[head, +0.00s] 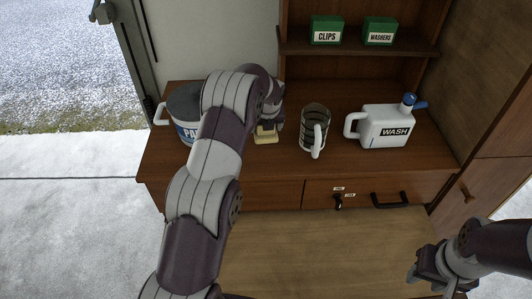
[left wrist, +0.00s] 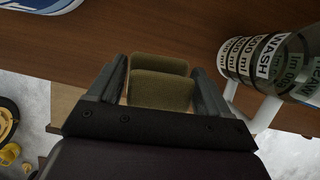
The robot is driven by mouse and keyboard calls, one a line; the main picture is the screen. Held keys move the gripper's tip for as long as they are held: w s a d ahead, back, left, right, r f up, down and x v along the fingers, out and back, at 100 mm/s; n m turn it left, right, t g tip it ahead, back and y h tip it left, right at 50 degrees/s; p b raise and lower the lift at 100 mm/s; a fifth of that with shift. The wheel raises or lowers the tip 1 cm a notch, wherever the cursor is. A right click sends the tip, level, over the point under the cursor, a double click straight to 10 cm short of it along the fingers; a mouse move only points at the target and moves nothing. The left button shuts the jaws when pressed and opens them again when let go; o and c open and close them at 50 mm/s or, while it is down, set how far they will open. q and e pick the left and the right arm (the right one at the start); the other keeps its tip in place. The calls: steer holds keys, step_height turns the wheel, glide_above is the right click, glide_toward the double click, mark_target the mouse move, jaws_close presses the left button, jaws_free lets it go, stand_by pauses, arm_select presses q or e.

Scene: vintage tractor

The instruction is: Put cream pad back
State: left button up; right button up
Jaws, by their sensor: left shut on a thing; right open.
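The cream pad (head: 266,139) is at the front of the wooden worktop, between the paint tub and the grey jug. My left gripper (head: 268,125) is over it from above, shut on it. In the left wrist view the pad (left wrist: 160,90) sits between the two fingers (left wrist: 160,85), showing as two tan blocks, one behind the other. I cannot tell if it touches the worktop. My right gripper (head: 428,276) is open and empty at the lower right, away from the worktop.
The paint tub (head: 187,108) stands left, partly behind my left arm. A measuring jug (head: 314,130) stands just right of the pad, and a white WASH can (head: 384,127) further right. Green CLIPS (head: 327,31) and WASHERS (head: 380,31) boxes sit on the shelf (head: 352,48) above.

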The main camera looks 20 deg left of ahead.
arm_select(q)
step_height(320, 180, down, 8)
steer(key=p, duration=0.3)
steer(key=shift+w+p, duration=0.1)
steer(key=shift+p, duration=0.25)
steer(key=shift+f, duration=0.4)
steer(key=shift+f, duration=0.15)
steer(key=shift+f+b, duration=0.3)
steer(key=shift+b, duration=0.1)
steer(key=o, duration=1.2)
steer(key=shift+r, duration=0.1)
